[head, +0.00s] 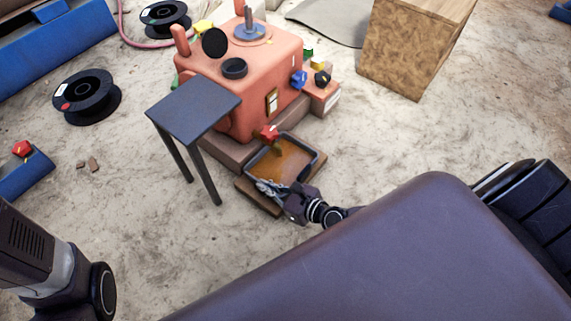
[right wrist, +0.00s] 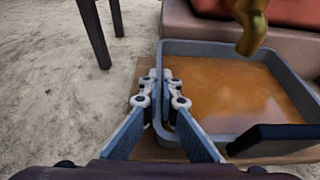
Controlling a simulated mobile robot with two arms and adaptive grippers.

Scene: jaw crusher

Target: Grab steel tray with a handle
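The steel tray (head: 313,169) is a shallow grey pan with a brown-orange inside. It lies low in front of the red crusher (head: 262,75). In the right wrist view the tray (right wrist: 208,46) fills the right half, with a black handle-like bar (right wrist: 275,134) at its near side. My right gripper (head: 266,186) is at the tray's near left edge. In the right wrist view its fingers (right wrist: 160,82) are close together, one on each side of the tray's left wall, and look shut on it. My left gripper is out of view; only part of the left arm shows.
A dark small table (head: 196,108) stands left of the tray, its legs close by. A brown board (head: 248,192) lies under the tray. A wooden box (head: 412,45) is at the back right, and black spools (head: 88,97) are at the left. Sandy floor is clear at right.

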